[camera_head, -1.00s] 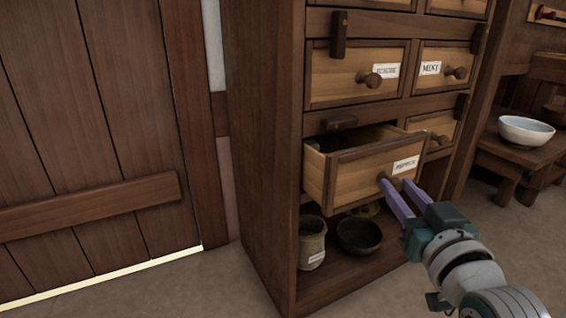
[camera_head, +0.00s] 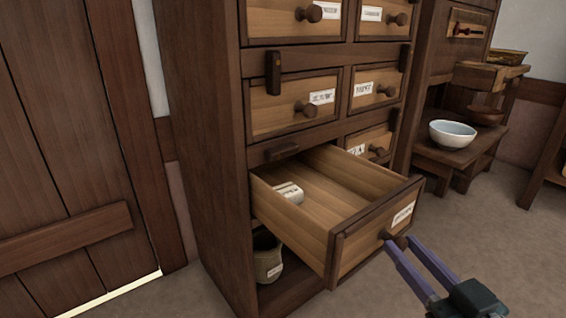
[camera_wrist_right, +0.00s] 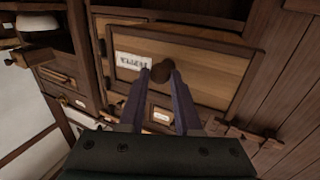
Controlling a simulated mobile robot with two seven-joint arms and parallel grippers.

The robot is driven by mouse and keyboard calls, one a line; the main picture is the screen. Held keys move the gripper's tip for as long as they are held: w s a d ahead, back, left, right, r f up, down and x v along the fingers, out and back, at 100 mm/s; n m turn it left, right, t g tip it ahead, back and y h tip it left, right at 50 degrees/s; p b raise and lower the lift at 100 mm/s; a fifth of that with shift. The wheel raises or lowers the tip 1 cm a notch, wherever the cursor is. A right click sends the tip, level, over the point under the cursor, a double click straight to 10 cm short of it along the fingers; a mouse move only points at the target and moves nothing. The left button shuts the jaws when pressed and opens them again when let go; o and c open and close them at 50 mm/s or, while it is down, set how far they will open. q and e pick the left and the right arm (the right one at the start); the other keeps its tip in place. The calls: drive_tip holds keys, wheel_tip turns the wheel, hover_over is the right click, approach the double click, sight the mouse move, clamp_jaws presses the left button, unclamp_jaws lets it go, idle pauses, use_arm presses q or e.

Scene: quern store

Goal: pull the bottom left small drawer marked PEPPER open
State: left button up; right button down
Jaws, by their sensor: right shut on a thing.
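The PEPPER drawer (camera_head: 372,248) is the bottom left small drawer of the dark wooden cabinet. It stands far out of its slot, and a small pale labelled item (camera_head: 289,192) lies inside near its left wall. My right gripper (camera_head: 392,243) is shut on the drawer's round dark knob (camera_head: 400,241). In the right wrist view the two purple fingers (camera_wrist_right: 163,75) have the knob (camera_wrist_right: 161,71) between them, next to the white label (camera_wrist_right: 132,62). My left gripper does not show.
Other small drawers, such as one to the upper left (camera_head: 295,102), are shut. A clay pot (camera_head: 267,262) stands on the shelf below the open drawer. A white bowl (camera_head: 453,133) sits on a low bench at right. A plank door (camera_head: 60,150) is at left. Floor is clear at right.

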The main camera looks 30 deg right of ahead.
drive_tip(key=c, duration=0.6)
unclamp_jaws()
drive_tip(key=shift+c, duration=0.2)
drive_tip(key=p+v, duration=0.2)
drive_tip(key=v, duration=0.8)
drive_tip(key=shift+r, duration=0.1)
